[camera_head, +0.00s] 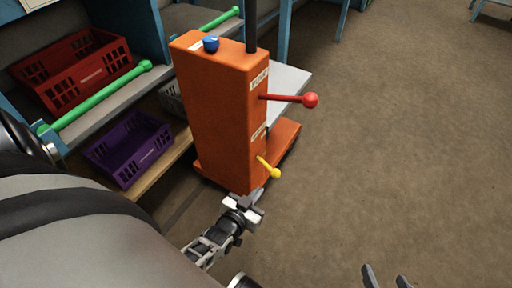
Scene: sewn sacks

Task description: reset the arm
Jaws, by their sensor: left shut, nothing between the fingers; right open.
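My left gripper (257,196) is shut and empty, low in front of the orange machine's base, just below the yellow-knobbed lever (273,172). Whether it touches the machine cannot be told. My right gripper (387,279) shows only its two fingertips at the bottom edge; they are apart with nothing between them. Much of my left arm fills the lower left of the view.
The orange machine (218,115) stands upright, with a blue knob (211,44) on top and a red-knobbed lever (311,100) sticking out right. Red (75,75) and purple (128,150) crates sit on shelves with green rails (100,96) at left. Brown floor at right is clear.

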